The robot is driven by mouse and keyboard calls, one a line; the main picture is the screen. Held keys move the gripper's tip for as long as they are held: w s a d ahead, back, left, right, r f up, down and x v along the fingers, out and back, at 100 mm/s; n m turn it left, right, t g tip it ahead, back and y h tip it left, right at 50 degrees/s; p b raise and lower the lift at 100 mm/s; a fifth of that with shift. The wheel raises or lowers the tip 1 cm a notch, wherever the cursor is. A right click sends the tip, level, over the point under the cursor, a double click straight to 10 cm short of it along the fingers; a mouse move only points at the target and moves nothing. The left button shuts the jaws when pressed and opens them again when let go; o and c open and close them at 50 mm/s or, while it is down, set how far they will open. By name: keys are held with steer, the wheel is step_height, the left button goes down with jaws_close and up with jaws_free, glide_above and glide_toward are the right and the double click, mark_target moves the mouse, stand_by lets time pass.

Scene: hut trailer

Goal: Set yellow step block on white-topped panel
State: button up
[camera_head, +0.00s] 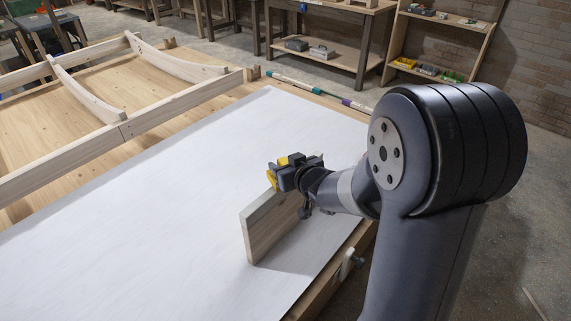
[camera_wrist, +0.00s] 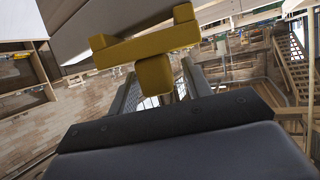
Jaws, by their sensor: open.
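The yellow step block (camera_wrist: 148,47) shows at the top middle of the wrist view, with a wide bar and a narrower stub reaching back between my fingers. In the head view only small yellow parts of it (camera_head: 271,181) show, at the far end of my gripper (camera_head: 285,174). My gripper is open around or just behind the block; contact is hidden. The block is near the top edge of an upright wooden board (camera_head: 268,228); I cannot tell if they touch. The white-topped panel (camera_head: 150,190) lies flat below, with its top bare left of the board.
A wooden frame with curved ribs (camera_head: 95,90) lies at the upper left, bordering the panel. A teal, white and purple rod (camera_head: 310,88) lies along the panel's far edge. A clamp (camera_head: 350,263) sits at the near right edge. Shelves (camera_head: 440,45) stand behind.

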steer(key=p+v, duration=0.1)
steer(key=v, duration=1.1)
steer(key=shift+r+p, duration=0.15)
steer(key=shift+p, duration=0.15)
steer(key=shift+a, duration=0.1)
steer(key=b+x, duration=0.1)
steer(key=x, duration=0.5)
steer(key=b+x, duration=0.1)
steer(key=x, duration=0.5)
steer(key=shift+w+f, duration=0.1)
steer(key=shift+f, duration=0.2)
steer(key=shift+r, duration=0.9)
